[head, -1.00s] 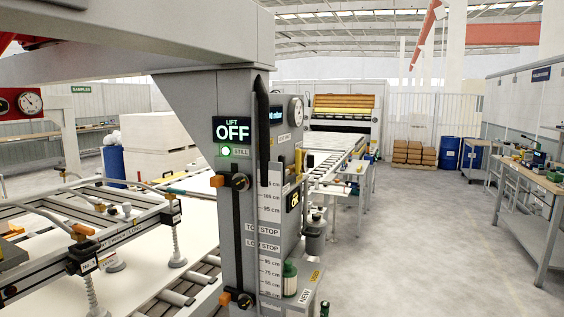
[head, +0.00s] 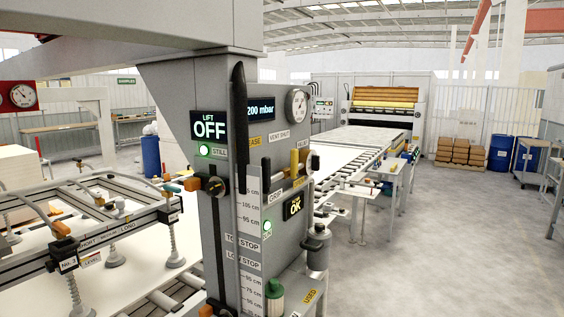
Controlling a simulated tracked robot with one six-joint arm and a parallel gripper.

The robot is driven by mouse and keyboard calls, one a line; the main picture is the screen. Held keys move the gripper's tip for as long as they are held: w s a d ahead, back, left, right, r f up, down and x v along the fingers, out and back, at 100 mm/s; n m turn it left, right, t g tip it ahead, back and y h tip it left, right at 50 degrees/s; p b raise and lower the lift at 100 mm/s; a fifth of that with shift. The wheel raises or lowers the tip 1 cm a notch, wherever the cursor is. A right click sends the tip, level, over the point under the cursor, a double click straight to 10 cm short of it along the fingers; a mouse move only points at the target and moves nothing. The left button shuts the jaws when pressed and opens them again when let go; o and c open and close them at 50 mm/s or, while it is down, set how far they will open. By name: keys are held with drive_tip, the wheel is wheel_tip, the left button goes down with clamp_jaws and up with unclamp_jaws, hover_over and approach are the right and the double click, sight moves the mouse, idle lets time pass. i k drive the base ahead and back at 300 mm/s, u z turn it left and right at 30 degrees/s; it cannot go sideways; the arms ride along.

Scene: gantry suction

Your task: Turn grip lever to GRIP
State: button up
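The grey gantry column (head: 228,230) stands in the middle of the head view. On its right face a partly hidden label ending in "EASE" (head: 253,141) sits above a GRIP label (head: 275,195). A dark upright lever (head: 266,178) shows between these labels and appears to be the grip lever; its exact setting is too small to tell. A yellow handle (head: 294,160) stands to its right, near the VENT SHUT label (head: 279,137). A long black upright bar (head: 239,110) covers part of the face. My gripper is not in view.
The LIFT display (head: 209,127) reads OFF beside a lit green STILL lamp (head: 204,150). A pressure display (head: 260,108) reads 200 mbar. A suction frame (head: 100,222) lies left of the column. A roller conveyor (head: 335,187) runs behind; open floor (head: 460,240) lies right.

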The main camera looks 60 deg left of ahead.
sight(266, 161)
drive_tip(key=z, duration=0.05)
drive_tip(key=i, duration=1.1)
drive_tip(key=u, duration=3.8)
